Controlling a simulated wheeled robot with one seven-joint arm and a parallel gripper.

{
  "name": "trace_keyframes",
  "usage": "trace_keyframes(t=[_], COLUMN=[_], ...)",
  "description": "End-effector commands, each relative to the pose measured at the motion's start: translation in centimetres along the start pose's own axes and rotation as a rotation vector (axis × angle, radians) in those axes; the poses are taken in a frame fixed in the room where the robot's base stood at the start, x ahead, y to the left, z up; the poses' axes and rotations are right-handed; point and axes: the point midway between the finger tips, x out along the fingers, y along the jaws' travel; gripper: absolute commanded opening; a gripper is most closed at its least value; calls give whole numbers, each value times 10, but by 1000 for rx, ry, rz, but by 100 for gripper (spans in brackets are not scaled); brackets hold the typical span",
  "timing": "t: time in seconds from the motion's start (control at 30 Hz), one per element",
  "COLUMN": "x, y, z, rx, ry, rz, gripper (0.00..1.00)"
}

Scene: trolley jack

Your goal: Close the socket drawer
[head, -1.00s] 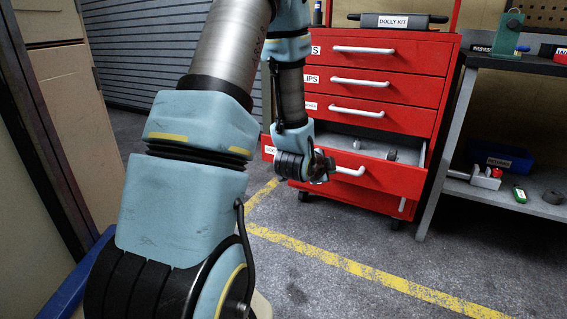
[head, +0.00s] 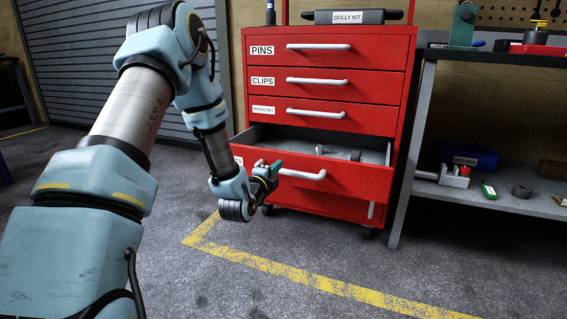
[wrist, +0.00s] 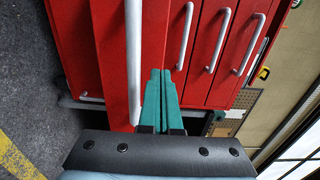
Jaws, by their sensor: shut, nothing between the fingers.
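The socket drawer (head: 350,181) is the pulled-out drawer below three shut ones in a red cabinet (head: 335,50). Its grey inside shows, with a few small dark and metal parts (head: 355,155) in it. Its label is mostly hidden by my arm. Its pale bar handle (head: 305,175) runs across the front. My gripper (head: 274,168) has green fingers and is shut and empty, at the left part of the drawer front near the handle's left end. In the wrist view the closed fingers (wrist: 161,73) lie beside a pale handle bar (wrist: 134,60); whether they touch the drawer is unclear.
A grey shelf bench (head: 415,150) stands right of the cabinet, with a blue bin (head: 468,154) and small tools. A dolly kit case (head: 350,17) lies on top of the cabinet. The floor (head: 310,245) in front is clear, with a yellow line.

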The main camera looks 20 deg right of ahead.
Motion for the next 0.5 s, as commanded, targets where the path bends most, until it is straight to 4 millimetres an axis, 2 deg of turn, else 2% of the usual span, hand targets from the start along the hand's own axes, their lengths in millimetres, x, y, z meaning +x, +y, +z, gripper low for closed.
trace_keyframes(t=[0.03, 0.2, 0.33, 0.5], x=[11, 40, 54, 62], y=[2, 2, 1, 1], z=[0, 1, 0, 0], rx=[-1, 0, -1, 0], ry=[-1, -1, 0, 0], rz=[-3, -3, -1, 1], gripper=[0, 0, 0, 0])
